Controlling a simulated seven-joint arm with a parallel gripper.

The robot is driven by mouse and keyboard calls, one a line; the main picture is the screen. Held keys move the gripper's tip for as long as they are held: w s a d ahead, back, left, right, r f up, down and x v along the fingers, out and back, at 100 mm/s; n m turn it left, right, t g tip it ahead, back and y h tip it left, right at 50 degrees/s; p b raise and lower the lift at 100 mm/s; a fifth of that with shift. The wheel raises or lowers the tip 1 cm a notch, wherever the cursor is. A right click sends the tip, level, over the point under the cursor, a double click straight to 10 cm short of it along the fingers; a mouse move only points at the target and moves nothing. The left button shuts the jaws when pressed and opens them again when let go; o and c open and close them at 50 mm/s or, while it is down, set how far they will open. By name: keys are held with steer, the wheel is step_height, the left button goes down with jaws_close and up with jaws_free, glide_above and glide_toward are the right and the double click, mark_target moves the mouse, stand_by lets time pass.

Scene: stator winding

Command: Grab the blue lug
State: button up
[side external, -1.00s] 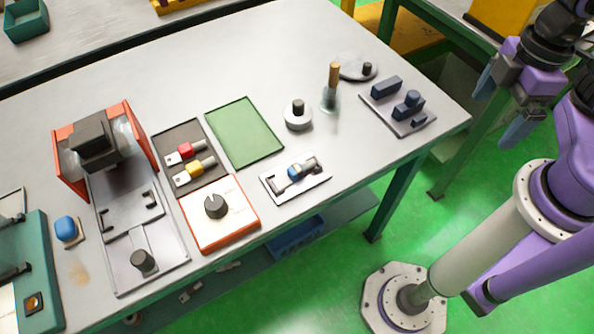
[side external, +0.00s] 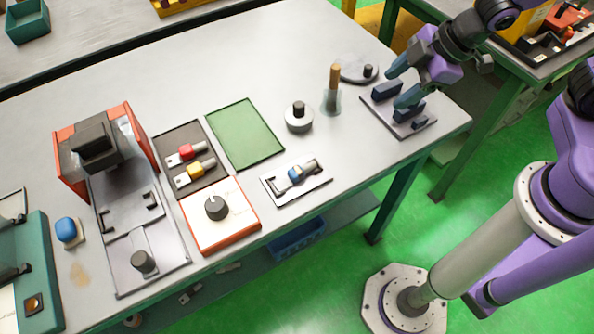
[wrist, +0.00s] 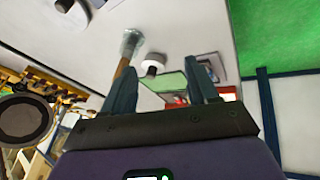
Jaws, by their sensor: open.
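The blue lug (side external: 294,174) lies in a small metal holder on a pale plate (side external: 310,186) near the front edge of the table, in the side view. My gripper (side external: 397,88) is open and empty above the grey plate with dark blocks, to the right of and behind the lug. It is well apart from the lug. In the wrist view the two fingers of my gripper (wrist: 162,80) point across the table. The lug itself cannot be made out there.
A wooden-handled tool (side external: 334,80) stands upright in a clear holder, beside a round knobbed part (side external: 299,117). The dark blocks' plate (side external: 420,126) is under my gripper. A green mat (side external: 244,133), red and yellow lugs (side external: 186,153) and an orange-edged dial box (side external: 240,229) lie left.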

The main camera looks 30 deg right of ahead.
steer(key=w+a+f+n+y, duration=0.2)
steer(key=w+a+f+y, duration=0.1)
steer(key=w, duration=0.1)
steer(key=n+g+y, duration=0.2)
steer(key=g+y, duration=0.3)
steer(key=y, duration=0.1)
glide_toward(296, 171)
steer(key=x, duration=0.3)
steer(key=shift+w+a, duration=0.1)
steer(key=shift+a, duration=0.05)
steer(key=shift+x, duration=2.65)
steer(key=shift+f, duration=0.1)
steer(key=shift+c, duration=0.2)
jaws_close()
